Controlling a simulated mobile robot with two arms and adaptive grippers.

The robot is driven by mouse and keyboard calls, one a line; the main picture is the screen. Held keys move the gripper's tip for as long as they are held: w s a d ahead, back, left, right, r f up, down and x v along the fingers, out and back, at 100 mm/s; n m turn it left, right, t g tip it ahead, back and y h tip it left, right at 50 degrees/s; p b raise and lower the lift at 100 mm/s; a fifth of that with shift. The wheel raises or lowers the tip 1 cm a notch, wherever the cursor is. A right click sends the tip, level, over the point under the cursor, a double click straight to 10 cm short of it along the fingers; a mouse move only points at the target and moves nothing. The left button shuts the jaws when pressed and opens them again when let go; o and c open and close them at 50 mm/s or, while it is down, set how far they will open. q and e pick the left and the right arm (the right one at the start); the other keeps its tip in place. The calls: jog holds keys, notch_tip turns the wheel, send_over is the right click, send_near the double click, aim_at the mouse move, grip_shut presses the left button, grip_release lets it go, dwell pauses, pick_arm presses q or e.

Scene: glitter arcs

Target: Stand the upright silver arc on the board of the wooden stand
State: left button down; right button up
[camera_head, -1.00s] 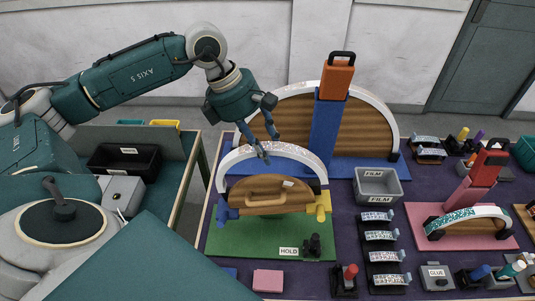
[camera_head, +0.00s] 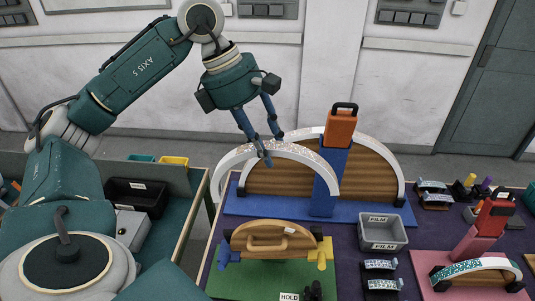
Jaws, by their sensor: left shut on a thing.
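My left gripper (camera_head: 272,147) is shut on the top of a silver arc (camera_head: 235,157), white with glitter. The arc is upright with its ends down, raised above a half-round wooden board with a handle (camera_head: 262,243), which sits on a green base (camera_head: 240,278) between blue and yellow end pieces. The arc's legs hang clear of that board and overlap, in the head view, the larger stand behind. That stand has a brown wooden board (camera_head: 360,175), a blue base (camera_head: 385,218) and its own white arc (camera_head: 390,158). My right gripper is not in view.
The blue post with an orange block (camera_head: 340,128) rises just behind the held arc. A grey FILM bin (camera_head: 380,233) stands to the right. A pink stand with a teal glitter arc (camera_head: 470,267) is further right. A black bin (camera_head: 133,196) is on the left bench.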

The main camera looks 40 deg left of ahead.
pick_arm(q)
jog(key=shift+w+d+r, duration=0.1)
jog(key=shift+w+r, duration=0.1)
jog(key=shift+r, duration=2.95)
jog(key=shift+s, duration=0.1)
